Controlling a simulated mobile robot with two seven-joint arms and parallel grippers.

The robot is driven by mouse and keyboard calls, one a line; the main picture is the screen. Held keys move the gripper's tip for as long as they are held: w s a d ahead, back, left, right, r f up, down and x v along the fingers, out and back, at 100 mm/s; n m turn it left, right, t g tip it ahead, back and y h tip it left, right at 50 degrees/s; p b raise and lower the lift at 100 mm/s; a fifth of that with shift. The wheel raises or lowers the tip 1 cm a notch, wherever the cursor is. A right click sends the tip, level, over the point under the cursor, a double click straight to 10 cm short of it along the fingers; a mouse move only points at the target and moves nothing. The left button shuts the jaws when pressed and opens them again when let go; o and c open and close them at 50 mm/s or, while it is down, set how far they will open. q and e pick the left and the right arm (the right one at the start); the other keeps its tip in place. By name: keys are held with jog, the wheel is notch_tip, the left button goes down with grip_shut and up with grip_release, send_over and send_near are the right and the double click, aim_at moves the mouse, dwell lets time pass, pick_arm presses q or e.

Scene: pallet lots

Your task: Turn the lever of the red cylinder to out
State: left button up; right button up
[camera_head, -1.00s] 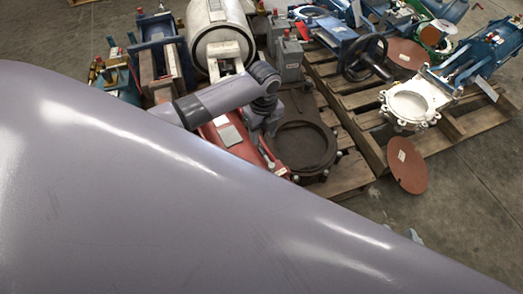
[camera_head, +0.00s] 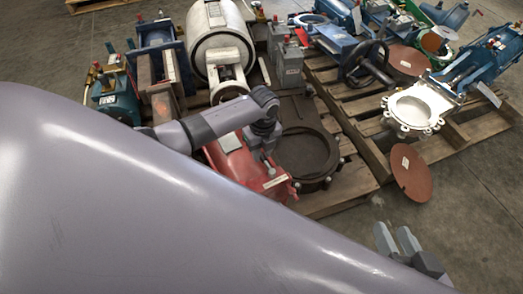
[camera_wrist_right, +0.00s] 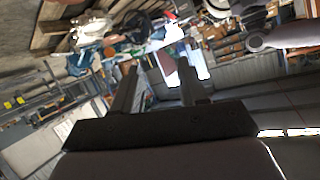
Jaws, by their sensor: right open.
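The red cylinder (camera_head: 232,160) lies on the pallet near the middle of the head view, with a pale label on top. My left gripper (camera_head: 266,152) points down over its right part. Its fingertips are small and dark, so I cannot tell whether they touch it or are open. I cannot make out the lever clearly; the gripper covers that area. My right gripper (camera_head: 397,240) is at the lower right of the head view, open and empty, away from the cylinder. In the right wrist view its two fingers (camera_wrist_right: 158,85) stand apart with nothing between them.
A dark round flange (camera_head: 306,152) lies right of the cylinder. A white tank (camera_head: 218,38) and grey boxes (camera_head: 290,62) stand behind. A white valve (camera_head: 412,108) and a brown disc (camera_head: 411,172) are at right.

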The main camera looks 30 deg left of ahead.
pick_arm(q)
grip_shut()
pick_arm(e)
jog(key=shift+r, duration=0.1)
